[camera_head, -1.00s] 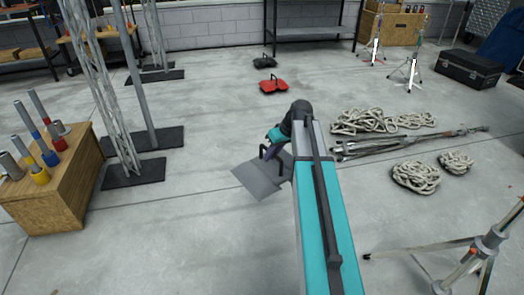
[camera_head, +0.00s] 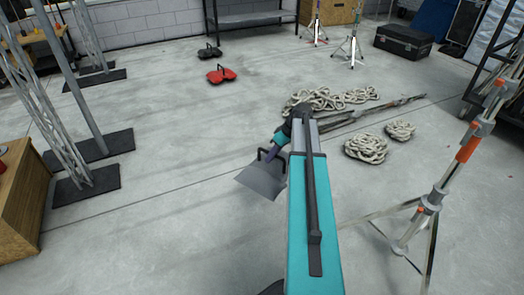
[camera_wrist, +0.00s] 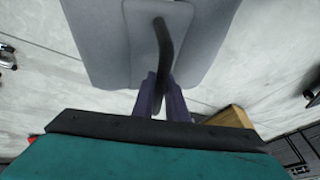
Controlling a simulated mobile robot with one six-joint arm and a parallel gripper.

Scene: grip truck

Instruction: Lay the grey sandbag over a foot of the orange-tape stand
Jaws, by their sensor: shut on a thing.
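The grey sandbag (camera_head: 261,181) hangs from my gripper (camera_head: 274,153) left of my arm in the head view. My gripper is shut on its black handle (camera_wrist: 164,50), and the bag's grey panels (camera_wrist: 205,35) fill the top middle of the wrist view. The orange-tape stand (camera_head: 465,148) is at the right of the head view, with orange bands on its pole and its legs (camera_head: 385,212) spread on the floor. The sandbag is apart from the stand, with my arm between them in the picture. The stand's lower front part is cut off by the picture's edge.
Rope coils (camera_head: 366,148) and a folded stand (camera_head: 375,110) lie on the floor beyond my arm. Red (camera_head: 221,74) and black (camera_head: 209,51) sandbags lie farther back. A wooden box (camera_head: 22,200) and truss bases (camera_head: 88,185) stand left. The floor left of my arm is clear.

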